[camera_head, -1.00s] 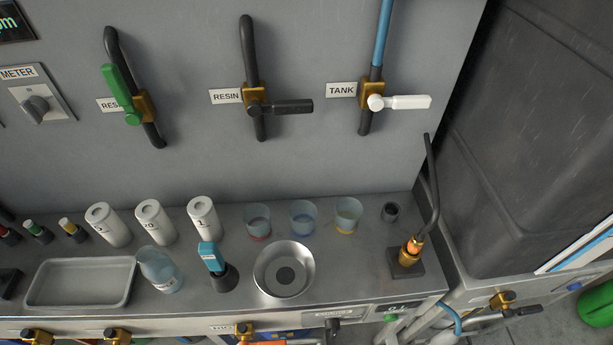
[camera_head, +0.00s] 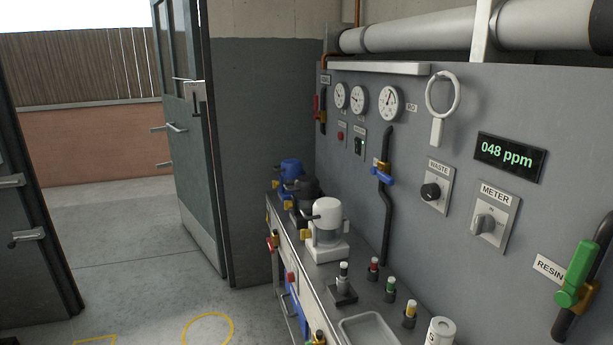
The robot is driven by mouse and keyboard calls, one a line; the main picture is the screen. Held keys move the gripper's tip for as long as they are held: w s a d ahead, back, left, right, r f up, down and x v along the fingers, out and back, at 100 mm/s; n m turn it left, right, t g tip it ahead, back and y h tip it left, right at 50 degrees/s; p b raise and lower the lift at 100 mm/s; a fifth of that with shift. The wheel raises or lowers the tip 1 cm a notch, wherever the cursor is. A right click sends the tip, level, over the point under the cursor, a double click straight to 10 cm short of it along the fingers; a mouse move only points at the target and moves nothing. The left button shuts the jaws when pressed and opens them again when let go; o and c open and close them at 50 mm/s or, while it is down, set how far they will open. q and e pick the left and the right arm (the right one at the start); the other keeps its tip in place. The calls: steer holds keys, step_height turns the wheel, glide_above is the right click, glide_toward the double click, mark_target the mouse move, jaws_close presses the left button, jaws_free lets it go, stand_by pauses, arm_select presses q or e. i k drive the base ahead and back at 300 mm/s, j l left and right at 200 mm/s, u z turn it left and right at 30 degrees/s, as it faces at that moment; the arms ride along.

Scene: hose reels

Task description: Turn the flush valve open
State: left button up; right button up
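No valve label in the head view reads clearly as flush. A blue-handled valve (camera_head: 383,173) sits on a black vertical pipe on the grey panel, its lever near horizontal; its label is too small to read. A red-handled valve (camera_head: 317,108) is at the panel's far end, its lever roughly upright and its label unreadable. A green-handled valve (camera_head: 576,273) by a label reading RESIN is at the right edge, its lever along the pipe. More small valves, one red (camera_head: 272,242), show along the bench front. Neither of my grippers is in view.
The panel holds gauges (camera_head: 389,103), a WASTE knob (camera_head: 432,191), a METER knob (camera_head: 484,223) and a 048 ppm display (camera_head: 509,157). White, black and blue pump-like units (camera_head: 327,230) stand on the bench. Open floor (camera_head: 140,270) lies left, with a door (camera_head: 190,130) beyond.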

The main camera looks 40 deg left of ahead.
mark_target(389, 180)
steer(key=u, duration=0.85)
steer(key=i+j, duration=0.25)
steer(key=j+z, duration=0.05)
steer(key=j, duration=0.05)
